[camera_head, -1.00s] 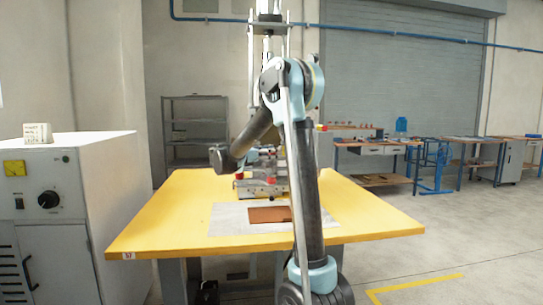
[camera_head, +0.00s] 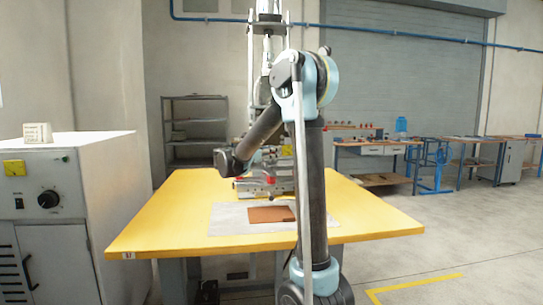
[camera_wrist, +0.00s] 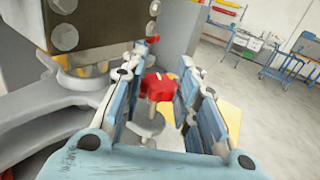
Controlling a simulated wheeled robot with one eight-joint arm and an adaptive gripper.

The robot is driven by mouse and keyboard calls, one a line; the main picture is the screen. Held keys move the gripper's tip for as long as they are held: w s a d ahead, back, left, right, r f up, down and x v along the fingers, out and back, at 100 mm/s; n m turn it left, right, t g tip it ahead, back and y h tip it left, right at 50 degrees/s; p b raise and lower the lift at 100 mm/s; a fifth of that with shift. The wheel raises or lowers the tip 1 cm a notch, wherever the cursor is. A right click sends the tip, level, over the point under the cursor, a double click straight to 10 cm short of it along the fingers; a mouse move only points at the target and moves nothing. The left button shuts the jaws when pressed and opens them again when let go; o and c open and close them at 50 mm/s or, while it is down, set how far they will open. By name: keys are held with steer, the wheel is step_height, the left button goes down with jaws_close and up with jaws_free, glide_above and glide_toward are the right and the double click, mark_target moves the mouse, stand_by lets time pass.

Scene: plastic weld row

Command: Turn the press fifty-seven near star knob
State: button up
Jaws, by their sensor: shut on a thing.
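The press (camera_head: 262,188), on the yellow table tagged 57 (camera_head: 128,255), is largely hidden behind my arm in the head view. In the wrist view a red star knob (camera_wrist: 158,86) stands between my fingers, with a grey round metal piece (camera_wrist: 147,125) just below it. My gripper (camera_wrist: 162,72) is shut on this knob, blue-grey fingers on either side. In the head view the gripper is small and partly hidden at the press, so its grip cannot be made out there.
A brown sheet (camera_head: 270,214) lies on a pale plate (camera_head: 228,222) at the table front. A grey cabinet with a dial (camera_head: 48,199) stands at left. Shelves (camera_head: 195,130) and workbenches (camera_head: 375,150) stand behind. The floor at right is clear.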

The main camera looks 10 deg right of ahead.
steer(key=n+t+y, duration=0.5)
steer(key=shift+s+d+t+y, duration=0.1)
steer(key=shift+d+t+y, duration=0.05)
steer(key=shift+t+y, duration=0.15)
steer(key=shift+n+t+y, duration=0.6)
steer(key=shift+n+y, duration=0.45)
steer(key=shift+y, duration=0.4)
steer(key=shift+n+t+y, duration=0.6)
steer(key=shift+n+y, duration=0.45)
steer(key=shift+y, duration=0.7)
steer(key=o, duration=1.1)
steer(key=shift+c, duration=0.2)
steer(key=s+a, duration=0.2)
steer(key=s, duration=0.9)
steer(key=shift+s, duration=0.3)
steer(key=shift+f, duration=0.1)
